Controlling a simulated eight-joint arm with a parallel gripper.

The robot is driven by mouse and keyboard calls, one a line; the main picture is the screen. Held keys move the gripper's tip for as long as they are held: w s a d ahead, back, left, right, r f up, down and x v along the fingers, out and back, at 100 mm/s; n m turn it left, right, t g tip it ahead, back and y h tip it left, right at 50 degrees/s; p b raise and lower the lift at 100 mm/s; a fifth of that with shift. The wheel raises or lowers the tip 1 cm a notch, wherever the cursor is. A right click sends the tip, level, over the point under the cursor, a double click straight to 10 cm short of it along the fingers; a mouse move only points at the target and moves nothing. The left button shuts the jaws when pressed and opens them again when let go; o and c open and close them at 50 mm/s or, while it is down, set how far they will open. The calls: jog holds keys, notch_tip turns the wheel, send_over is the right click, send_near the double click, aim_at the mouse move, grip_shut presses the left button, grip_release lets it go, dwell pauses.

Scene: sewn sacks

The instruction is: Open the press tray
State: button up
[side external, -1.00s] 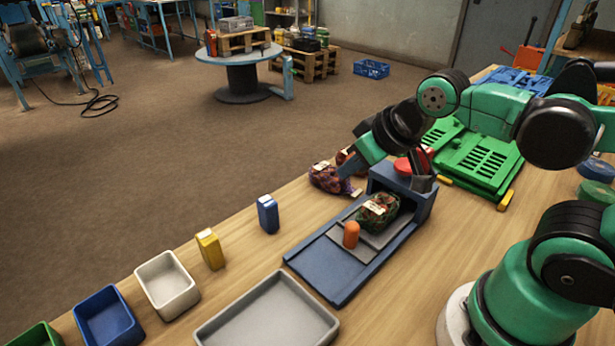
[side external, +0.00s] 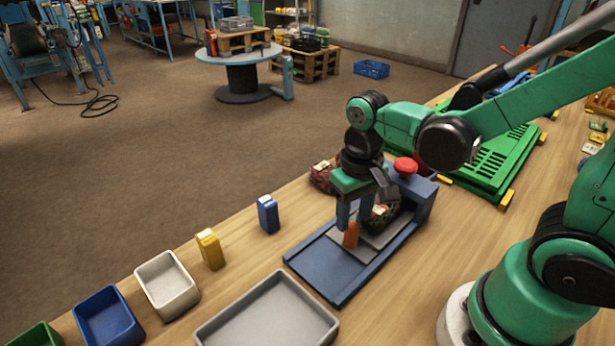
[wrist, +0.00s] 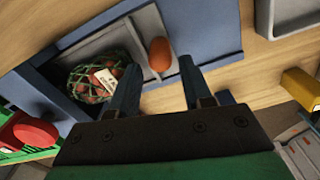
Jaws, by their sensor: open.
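The blue press (side external: 422,190) stands on the bench with a red button (side external: 405,166) on top. Its grey tray (side external: 376,239) lies on the blue base (side external: 322,264), with its back part at the housing. An orange upright handle (side external: 351,236) stands at the tray's front end; it also shows in the wrist view (wrist: 159,54). A green-netted sack (wrist: 103,80) with a white label lies on the tray behind the handle. My gripper (side external: 354,222) is open and points down above the handle. In the wrist view, the handle lies between and just beyond the fingertips (wrist: 159,66).
Blue (side external: 268,214) and yellow (side external: 210,249) boxes stand to the left. A grey bin (side external: 268,318) sits near the base's front. A green slatted crate (side external: 495,165) lies behind right.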

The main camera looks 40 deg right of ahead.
jog(key=shift+f, duration=1.45)
grip_shut()
dwell(0.5)
